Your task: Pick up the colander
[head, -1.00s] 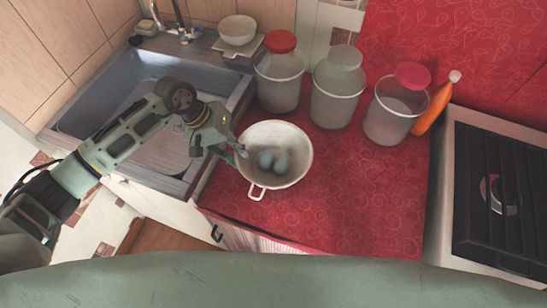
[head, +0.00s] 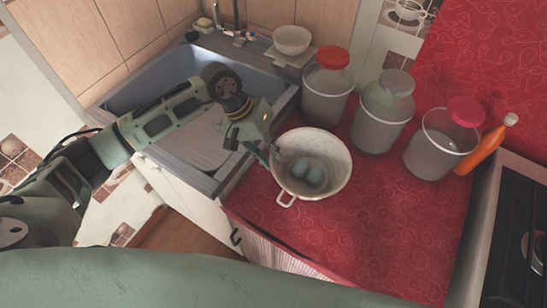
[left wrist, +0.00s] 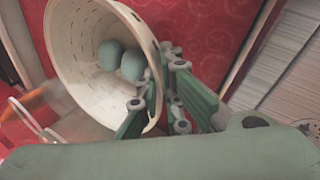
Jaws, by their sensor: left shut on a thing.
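The white colander (head: 337,150) is a round bowl with small holes and loop handles, at the left part of the red counter. It also shows large in the left wrist view (left wrist: 72,48). Two blue-grey egg-shaped things (head: 314,176) lie inside it. My left gripper (head: 270,152) is at the colander's left rim, shut on it. In the left wrist view the fingers (left wrist: 152,82) lie on either side of the rim wall. I cannot tell whether the colander's base touches the counter. My right gripper is not in view.
Lidded jars stand behind: one with a red lid (head: 325,100), one grey-lidded (head: 380,118), one pink-lidded (head: 435,150). An orange bottle (head: 482,150) and a stove (head: 515,235) are right. The sink (head: 185,120) is left. The front red counter (head: 390,225) is clear.

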